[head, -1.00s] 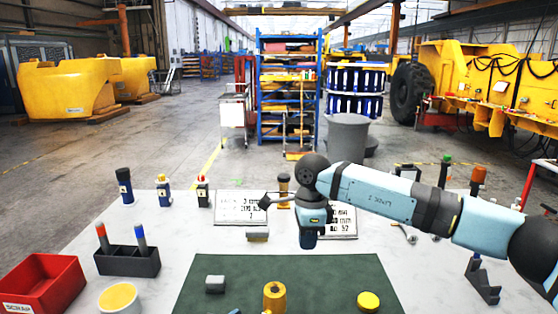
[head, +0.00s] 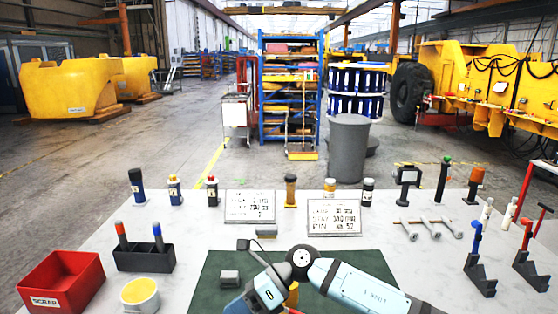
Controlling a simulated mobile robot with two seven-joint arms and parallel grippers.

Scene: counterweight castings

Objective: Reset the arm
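My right arm (head: 355,286) comes in from the lower right and reaches over the green mat (head: 213,268). My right gripper (head: 262,291) is low at the bottom edge, pointing down and to the left, over the mat. Its fingertips are not clearly seen, so its opening cannot be told. A yellow casting (head: 292,296) on the mat is mostly hidden behind it. A small grey block (head: 229,278) lies on the mat just left of the gripper. My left arm is not in view.
On the white table stand a red scrap bin (head: 62,283), a black holder with markers (head: 143,257), a yellow-filled cup (head: 140,294) and two printed plates (head: 334,218). Several bottles line the back. Black stands (head: 479,277) are at the right.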

